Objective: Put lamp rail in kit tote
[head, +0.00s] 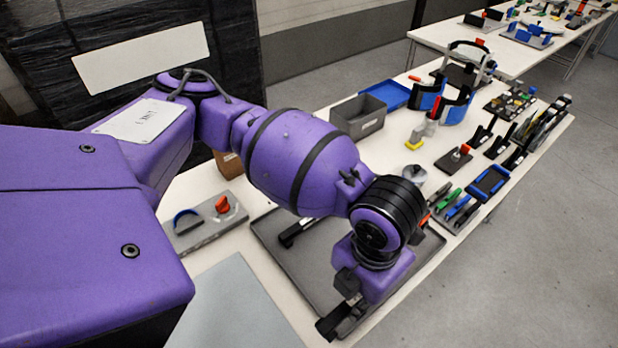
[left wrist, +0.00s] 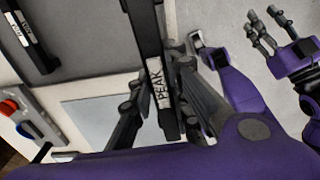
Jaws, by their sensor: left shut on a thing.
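My left gripper (head: 347,300) is over the front part of a grey tray (head: 275,262). In the left wrist view, it (left wrist: 162,108) is shut on a black bar (left wrist: 148,35) with a white label that seems to read PEAK. A second black bar (head: 297,231) with a white label lies in the tray, and it also shows in the left wrist view (left wrist: 32,38); its lettering is too small to read surely. A grey open bin (head: 358,117), possibly the kit tote, stands farther back. My right gripper (left wrist: 264,30) shows only in the left wrist view, with its fingers apart and empty.
A grey board with a red knob and a blue arc (head: 206,222) lies left of the tray. A blue tray (head: 385,94) is behind the bin. Blue-black shells (head: 456,104), a blue frame (head: 488,182) and several small parts crowd the table's right side.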

